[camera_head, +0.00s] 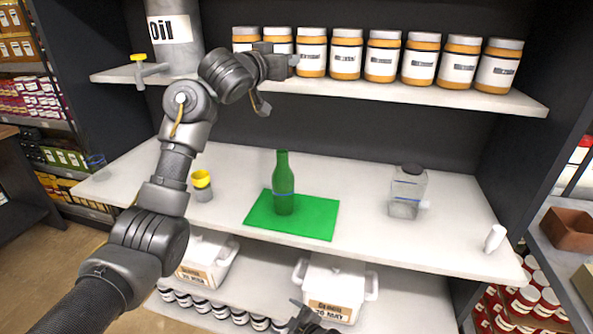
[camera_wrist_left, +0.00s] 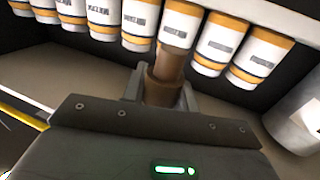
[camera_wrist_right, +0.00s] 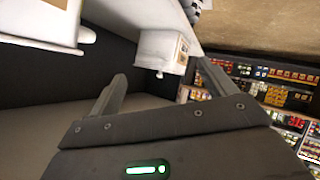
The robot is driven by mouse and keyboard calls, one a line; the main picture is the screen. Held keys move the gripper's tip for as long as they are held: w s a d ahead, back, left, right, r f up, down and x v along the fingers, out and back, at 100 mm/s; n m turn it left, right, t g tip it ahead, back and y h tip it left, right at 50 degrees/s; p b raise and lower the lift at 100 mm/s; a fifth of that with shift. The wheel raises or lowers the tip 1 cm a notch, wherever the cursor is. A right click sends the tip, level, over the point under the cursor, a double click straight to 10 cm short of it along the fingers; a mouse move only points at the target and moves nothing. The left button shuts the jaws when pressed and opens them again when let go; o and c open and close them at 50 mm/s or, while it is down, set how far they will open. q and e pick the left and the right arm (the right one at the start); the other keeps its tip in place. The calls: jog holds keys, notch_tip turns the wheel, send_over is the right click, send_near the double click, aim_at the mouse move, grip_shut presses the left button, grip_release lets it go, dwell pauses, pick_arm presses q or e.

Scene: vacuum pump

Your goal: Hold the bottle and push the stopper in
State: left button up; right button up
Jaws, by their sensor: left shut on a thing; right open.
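A green bottle (camera_head: 283,185) stands upright on a green mat (camera_head: 316,221) in the middle of the counter. Its mouth is at the top, and no gripper touches it. My left gripper (camera_wrist_left: 161,86) is shut on a brown stepped stopper (camera_wrist_left: 164,92), seen between its fingers in the left wrist view. In the head view the left arm reaches up to the upper shelf, above and behind the bottle, and the stopper is hard to make out there. My right gripper (camera_head: 304,319) is low at the bottom edge, below the counter. In the right wrist view its fingers (camera_wrist_right: 162,76) are apart and empty.
A glass jar with a black lid (camera_head: 406,190) stands right of the mat. A yellow-topped cup (camera_head: 202,187) is left of it, and a white cylinder (camera_head: 494,238) is at the counter's right end. Several jars (camera_head: 346,54) line the upper shelf (camera_head: 420,93). White bins (camera_head: 335,288) sit below.

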jog(key=w+a+r+n+t+y, duration=0.1)
jog(key=w+a+r+n, duration=0.15)
jog(key=r, duration=0.45)
jog(key=w+a+r+n+y, duration=0.1)
jog(key=a+r+y, duration=0.15)
jog(key=r, duration=0.45)
jog(key=w+a+r+n+t+y, duration=0.1)
jog(key=w+a+r+n, duration=0.1)
jog(key=a+r, duration=0.3)
notch_tip(320, 180, up, 25)
jog(key=m+t+h, duration=0.4)
jog(key=m, duration=0.9)
send_over(288, 187)
jog(key=v, duration=0.4)
jog(key=shift+s+f+n, duration=0.2)
jog(key=shift+s+n, duration=0.05)
jog(key=shift+d+t, duration=0.1)
jog(key=shift+t, duration=0.2)
notch_tip(288, 187, down, 9)
jog(key=shift+r, duration=0.25)
jog(key=x, duration=0.7)
jog(key=shift+r, duration=0.15)
jog(key=shift+w+r, duration=0.1)
jog(key=shift+w, duration=0.2)
